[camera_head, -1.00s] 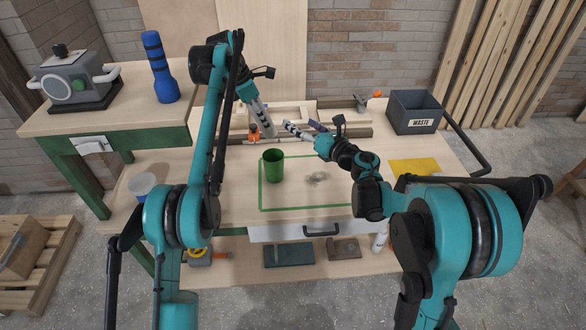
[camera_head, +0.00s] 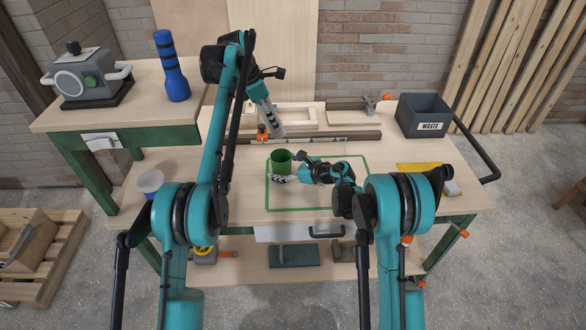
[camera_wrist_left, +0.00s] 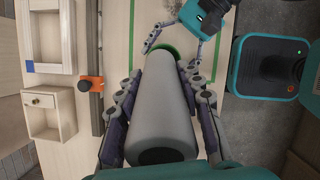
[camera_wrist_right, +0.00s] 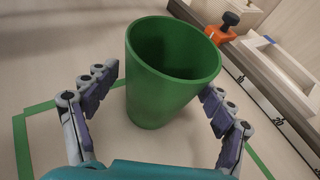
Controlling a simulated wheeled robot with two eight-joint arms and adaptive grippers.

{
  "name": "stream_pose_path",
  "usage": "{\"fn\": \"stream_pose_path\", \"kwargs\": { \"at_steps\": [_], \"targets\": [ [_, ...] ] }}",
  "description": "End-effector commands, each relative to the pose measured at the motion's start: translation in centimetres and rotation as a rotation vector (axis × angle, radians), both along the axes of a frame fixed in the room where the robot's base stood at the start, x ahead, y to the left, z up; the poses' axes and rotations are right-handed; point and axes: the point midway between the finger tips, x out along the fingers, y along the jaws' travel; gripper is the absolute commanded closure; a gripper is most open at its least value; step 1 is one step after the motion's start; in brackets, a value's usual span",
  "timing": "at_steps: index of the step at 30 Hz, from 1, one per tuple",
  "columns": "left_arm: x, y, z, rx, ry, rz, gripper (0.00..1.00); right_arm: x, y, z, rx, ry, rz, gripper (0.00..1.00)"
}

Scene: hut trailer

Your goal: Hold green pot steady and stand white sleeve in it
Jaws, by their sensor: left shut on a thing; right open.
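The green pot (camera_head: 281,158) stands upright on the workbench inside a green outline; it looks empty in the right wrist view (camera_wrist_right: 172,80). My right gripper (camera_head: 280,178) is low beside the pot, its open fingers on either side of it, apart from its wall as far as I can tell. The white sleeve (camera_wrist_left: 162,110) is a pale cylinder in my left gripper (camera_wrist_left: 160,100), which is shut on it. In the head view my left gripper (camera_head: 270,118) is above and behind the pot, with the sleeve tilted. In the left wrist view the sleeve partly hides the pot (camera_wrist_left: 172,50).
A grey waste bin (camera_head: 424,115) stands at the back right. A white cup (camera_head: 150,182) is at the left. The bench right of the pot is partly covered by my right arm.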

Motion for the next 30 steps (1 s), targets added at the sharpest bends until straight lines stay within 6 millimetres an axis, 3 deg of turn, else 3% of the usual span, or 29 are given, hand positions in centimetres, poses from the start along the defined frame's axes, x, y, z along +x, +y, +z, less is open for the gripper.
{"fn": "stream_pose_path", "kwargs": {
  "at_steps": [7,18,24,30],
  "targets": [
    [0.0,0.0,0.0,0.000,0.000,0.000,0.93,1.7,2.2,-1.1,0.000,0.000,0.000,0.18],
    [0.0,0.0,0.0,0.000,0.000,0.000,0.93,2.0,2.6,-1.3,0.001,0.000,-0.001,0.18],
    [0.0,0.0,0.0,0.000,0.000,0.000,0.93,2.0,2.6,-1.3,0.001,-0.001,-0.001,0.70],
    [0.0,0.0,0.0,0.000,0.000,0.000,0.93,2.0,2.5,-1.3,0.001,-0.001,-0.001,0.75]
  ]
}}
